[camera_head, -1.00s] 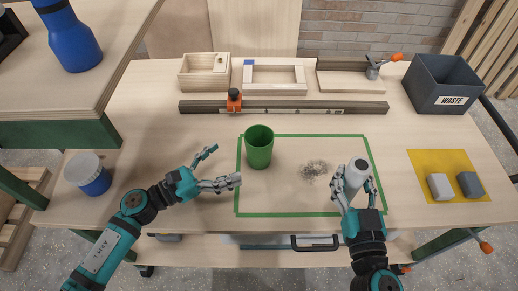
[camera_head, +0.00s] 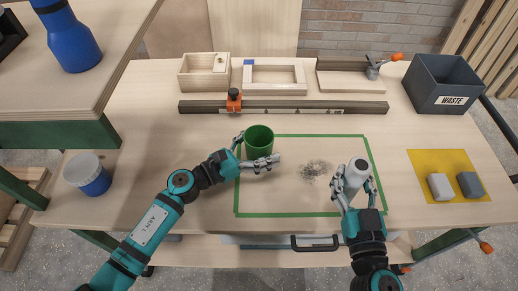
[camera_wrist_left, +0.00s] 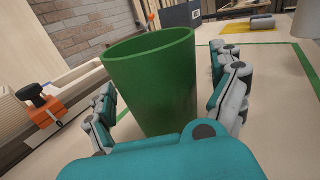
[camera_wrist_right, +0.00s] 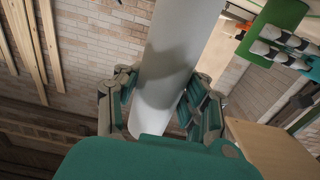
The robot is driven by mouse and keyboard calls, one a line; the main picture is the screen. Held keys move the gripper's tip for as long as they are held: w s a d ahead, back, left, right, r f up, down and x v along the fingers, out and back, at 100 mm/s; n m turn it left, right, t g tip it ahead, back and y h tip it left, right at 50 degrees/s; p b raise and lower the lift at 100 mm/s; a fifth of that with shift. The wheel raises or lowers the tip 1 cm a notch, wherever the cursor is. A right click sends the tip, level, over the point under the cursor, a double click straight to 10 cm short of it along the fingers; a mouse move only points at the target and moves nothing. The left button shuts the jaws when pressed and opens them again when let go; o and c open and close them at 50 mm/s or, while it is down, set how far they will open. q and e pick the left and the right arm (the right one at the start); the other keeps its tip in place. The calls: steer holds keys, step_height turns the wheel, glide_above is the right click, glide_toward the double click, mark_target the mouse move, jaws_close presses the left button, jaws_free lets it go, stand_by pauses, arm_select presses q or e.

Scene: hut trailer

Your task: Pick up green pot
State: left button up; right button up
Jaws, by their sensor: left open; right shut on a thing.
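The green pot (camera_head: 259,138) stands upright on the workbench at the upper left corner of the green taped outline. My left gripper (camera_head: 253,151) is open, with its fingers on either side of the pot in the head view. In the left wrist view the pot (camera_wrist_left: 158,85) stands between the spread fingers, which show no clear contact. My right gripper (camera_head: 351,188) is shut on a white cylinder (camera_head: 357,172) at the right of the outline. The right wrist view also shows this cylinder (camera_wrist_right: 172,70) between the fingers.
Dark specks (camera_head: 316,169) lie inside the outline. A rail with an orange clamp (camera_head: 234,101) runs behind the pot. A waste bin (camera_head: 445,84) and a yellow mat (camera_head: 427,162) with two blocks are at the right.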

arm_select(q)
steer(key=c, duration=1.2)
steer(key=shift+c, duration=0.2)
steer(key=shift+r, duration=0.1)
step_height(320, 180, up, 10)
steer(key=shift+f, duration=0.2)
steer(key=shift+f, duration=4.35)
steer(key=shift+f, duration=0.35)
